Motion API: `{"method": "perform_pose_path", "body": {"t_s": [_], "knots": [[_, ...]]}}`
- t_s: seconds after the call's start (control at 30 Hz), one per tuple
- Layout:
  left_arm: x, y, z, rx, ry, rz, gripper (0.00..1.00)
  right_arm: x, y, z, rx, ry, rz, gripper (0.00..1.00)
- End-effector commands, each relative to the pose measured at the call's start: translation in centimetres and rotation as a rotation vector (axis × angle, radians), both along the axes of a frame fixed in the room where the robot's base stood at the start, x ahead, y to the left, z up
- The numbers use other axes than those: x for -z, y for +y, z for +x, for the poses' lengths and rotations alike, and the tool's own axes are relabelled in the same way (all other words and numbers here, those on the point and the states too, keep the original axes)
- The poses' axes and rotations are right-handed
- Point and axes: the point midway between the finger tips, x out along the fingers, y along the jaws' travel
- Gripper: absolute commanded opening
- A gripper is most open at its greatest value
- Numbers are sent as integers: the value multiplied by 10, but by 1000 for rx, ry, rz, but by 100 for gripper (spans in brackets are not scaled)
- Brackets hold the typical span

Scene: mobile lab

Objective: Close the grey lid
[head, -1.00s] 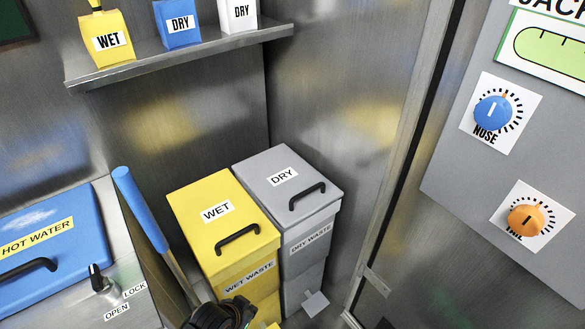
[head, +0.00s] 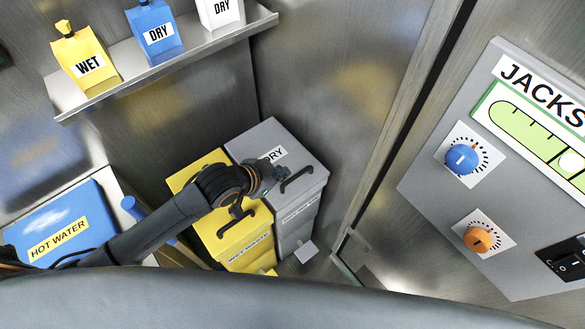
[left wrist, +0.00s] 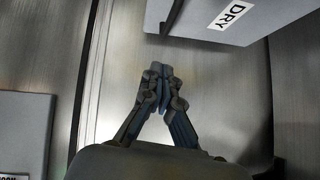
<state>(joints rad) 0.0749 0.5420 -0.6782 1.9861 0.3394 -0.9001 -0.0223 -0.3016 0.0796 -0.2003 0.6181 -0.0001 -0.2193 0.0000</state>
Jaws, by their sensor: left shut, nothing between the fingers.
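The grey lid (head: 292,160), with a DRY label and a black handle (head: 297,180), lies across the top of the grey dry-waste bin (head: 294,234) in the head view. Whether a small gap is left under it I cannot tell. My left gripper (head: 273,177) is shut and empty. In the head view it overlaps the lid left of the handle and hides part of the label; contact cannot be told. In the left wrist view the shut fingers (left wrist: 160,72) are apart from a grey surface with a DRY label (left wrist: 231,14). My right gripper is not in view.
The yellow wet-waste bin (head: 232,238) stands left of the grey bin, partly behind my left arm. A shelf (head: 185,58) with several labelled containers is above. A blue HOT WATER lid (head: 65,225) is at left. A panel with knobs (head: 461,159) is at right.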

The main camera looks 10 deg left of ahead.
Motion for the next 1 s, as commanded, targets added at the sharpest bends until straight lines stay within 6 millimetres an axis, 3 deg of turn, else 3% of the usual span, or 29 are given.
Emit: {"method": "perform_pose_path", "body": {"t_s": [0.3, 0.5, 0.7, 1.0], "knots": [[44, -27, 39, -3, -1, 1, 0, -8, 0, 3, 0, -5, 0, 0], [73, -24, 41, -2, 0, 2, 0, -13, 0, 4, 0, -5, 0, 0], [84, -22, 43, -1, -2, 2, 0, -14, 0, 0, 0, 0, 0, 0], [85, -22, 42, -1, -3, 1, 0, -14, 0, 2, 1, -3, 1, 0]]}}
